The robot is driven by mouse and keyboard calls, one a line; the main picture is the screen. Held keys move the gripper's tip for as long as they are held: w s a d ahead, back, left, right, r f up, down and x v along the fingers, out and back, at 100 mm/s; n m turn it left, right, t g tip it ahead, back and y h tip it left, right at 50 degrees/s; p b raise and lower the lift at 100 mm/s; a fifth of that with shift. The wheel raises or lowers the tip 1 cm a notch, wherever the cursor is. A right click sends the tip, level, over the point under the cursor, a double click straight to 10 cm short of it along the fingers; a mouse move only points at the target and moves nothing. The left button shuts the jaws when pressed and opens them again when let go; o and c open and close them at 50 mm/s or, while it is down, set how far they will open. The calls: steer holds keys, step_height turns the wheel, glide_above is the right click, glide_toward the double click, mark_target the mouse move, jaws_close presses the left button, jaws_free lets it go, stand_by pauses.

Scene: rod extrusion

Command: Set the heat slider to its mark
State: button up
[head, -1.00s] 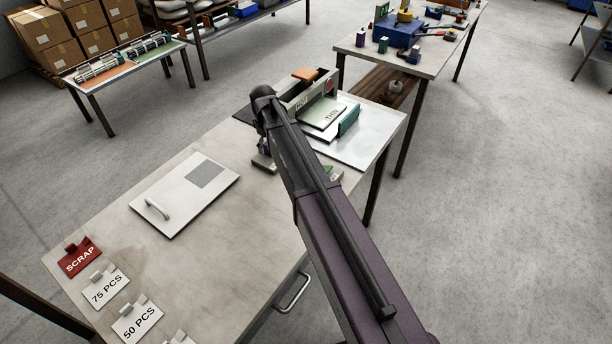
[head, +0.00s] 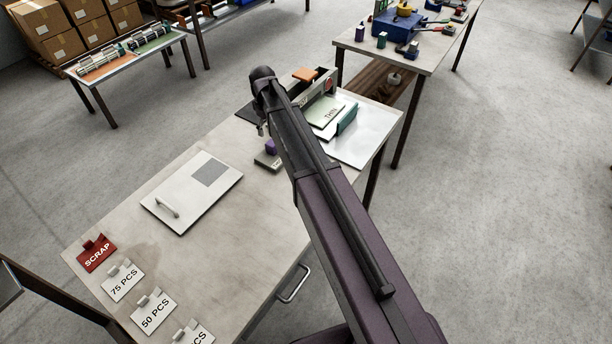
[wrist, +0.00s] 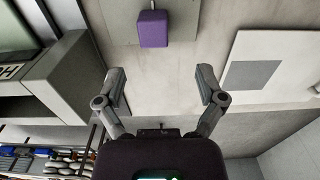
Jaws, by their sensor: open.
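The heat slider's purple knob (wrist: 153,28) sits at the top middle of the wrist view, on a grey plate (wrist: 190,12) with a thin slot line running up from it. In the head view the purple knob (head: 271,146) shows just left of my arm, above the plate's lettered end (head: 266,160). The rest of the plate is hidden behind my arm, and I cannot see the mark. My gripper (wrist: 162,84) is open and empty, its fingers apart from the knob, which lies beyond the fingertips in the picture and roughly between them sideways.
The grey machine (wrist: 55,75) stands close to the left finger in the wrist view. A white panel (head: 192,190) with a handle lies left on the workbench (head: 240,215). A red SCRAP tag (head: 96,253) and white count tags line the near edge. Bare bench separates panel and slider.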

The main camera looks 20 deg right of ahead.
steer(key=shift+r+p, duration=1.7)
steer(key=shift+r, duration=0.3)
steer(key=s+d+f+m+b, duration=0.2)
steer(key=s+d+m, duration=0.1)
steer(key=s, duration=0.9)
steer(key=s+d+f+m+b, duration=0.3)
steer(key=s+m, duration=0.1)
steer(key=s, duration=0.9)
steer(key=shift+m, duration=0.4)
step_height(320, 180, up, 5)
steer(key=n+p, duration=0.5)
steer(key=n, duration=0.3)
glide_above(272, 143)
steer(key=shift+w, duration=0.1)
steer(key=shift+f+b, duration=0.25)
steer(key=shift+b, duration=0.05)
step_height(272, 143, down, 13)
steer(key=b, duration=1.3)
steer(key=shift+f, duration=0.2)
